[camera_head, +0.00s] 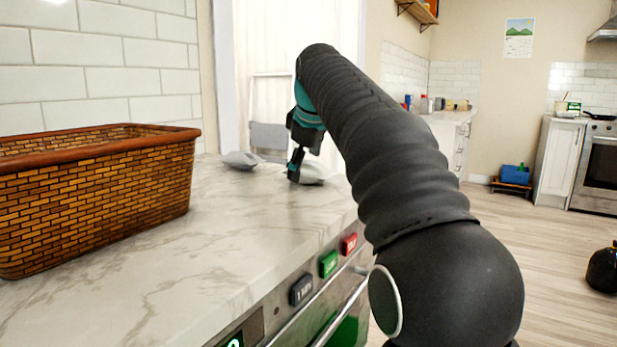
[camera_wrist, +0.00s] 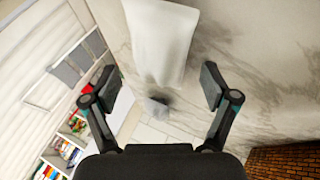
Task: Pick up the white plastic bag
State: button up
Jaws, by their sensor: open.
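A white plastic bag (camera_wrist: 162,42) fills the upper middle of the wrist view, on the marble counter, ahead of my fingers. In the head view a whitish shape (camera_head: 314,173), probably this bag, shows partly hidden behind my gripper (camera_head: 295,172). My gripper also shows in the wrist view (camera_wrist: 161,86), with its two fingers spread wide and nothing between the pads that I can see as held. A smaller grey lump (camera_wrist: 157,108) appears between the fingers in the wrist view. Another pale grey lump (camera_head: 242,160) lies left of my gripper in the head view.
A brown wicker basket (camera_head: 95,200) stands on the counter (camera_head: 190,250) at the left; its edge shows in the wrist view (camera_wrist: 285,160). The counter between basket and gripper is clear. A tiled wall (camera_head: 110,60) rises behind the basket. A black bag (camera_head: 603,270) sits on the floor at right.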

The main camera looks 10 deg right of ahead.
aim_at(304, 163)
jog(key=shift+w+f, duration=0.3)
jog(key=shift+f, duration=0.2)
jog(key=shift+c, duration=0.5)
jog(key=c, duration=0.9)
jog(key=shift+r, duration=0.15)
jog(key=shift+c, duration=0.2)
notch_tip(304, 163, up, 10)
jog(key=p, duration=0.4)
